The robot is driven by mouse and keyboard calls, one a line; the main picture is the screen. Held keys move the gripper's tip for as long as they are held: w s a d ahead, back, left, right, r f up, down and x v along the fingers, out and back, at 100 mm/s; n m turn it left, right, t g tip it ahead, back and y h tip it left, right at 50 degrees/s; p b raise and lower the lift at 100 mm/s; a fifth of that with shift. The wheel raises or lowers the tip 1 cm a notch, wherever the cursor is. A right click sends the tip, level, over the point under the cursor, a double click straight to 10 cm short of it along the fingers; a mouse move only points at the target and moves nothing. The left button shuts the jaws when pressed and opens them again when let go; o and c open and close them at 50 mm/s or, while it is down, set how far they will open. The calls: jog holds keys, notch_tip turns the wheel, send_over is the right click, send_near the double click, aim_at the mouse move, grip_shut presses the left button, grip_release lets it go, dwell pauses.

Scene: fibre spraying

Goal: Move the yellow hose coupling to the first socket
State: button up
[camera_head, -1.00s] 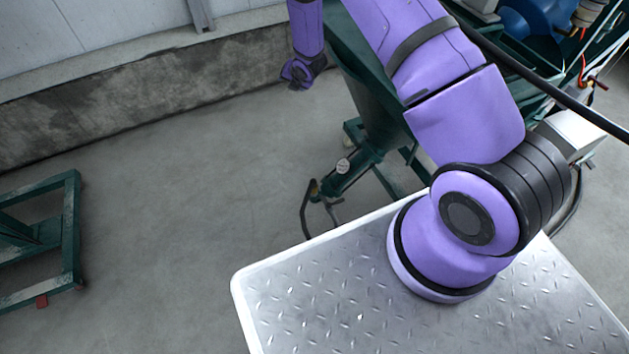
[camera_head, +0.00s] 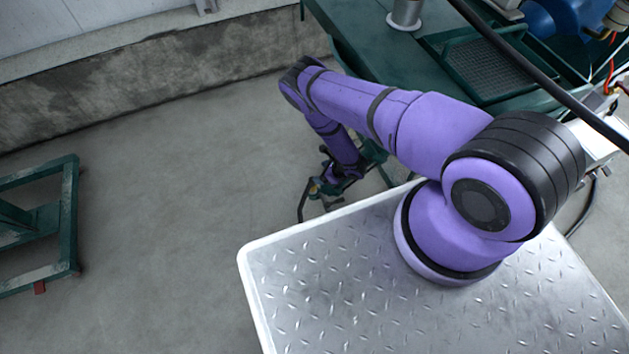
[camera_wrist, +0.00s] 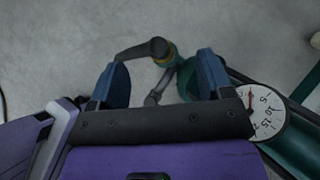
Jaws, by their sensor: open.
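My gripper (camera_wrist: 162,78) is open in the wrist view, with its two blue fingers apart and nothing gripped. Beyond and between the fingertips is the hose coupling, a small yellow band (camera_wrist: 166,58) where a dark elbow hose meets a green pipe part. In the head view a small yellow spot (camera_head: 313,188) shows at the end of the green pipe, close to my gripper (camera_head: 333,177). Whether the fingers touch the coupling cannot be told. No socket can be clearly made out.
A white dial gauge (camera_wrist: 266,112) sits on the green pipe, right beside the right finger. A green machine (camera_head: 385,62) stands at the back right. A green frame (camera_head: 68,215) stands on the left. The grey floor (camera_head: 180,190) between is clear.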

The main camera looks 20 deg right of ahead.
aim_at(310, 181)
jog(key=shift+n, duration=0.4)
jog(key=f, duration=0.2)
jog(key=a+f, duration=0.1)
jog(key=w+a+f, duration=0.1)
jog(key=f, duration=0.1)
jog(key=shift+a+f, duration=0.15)
jog(key=shift+f, duration=0.15)
jog(key=x, duration=0.3)
jog(key=shift+f, duration=0.5)
jog(key=shift+x, duration=0.8)
jog(key=c, duration=1.1)
jog(key=shift+r, duration=0.1)
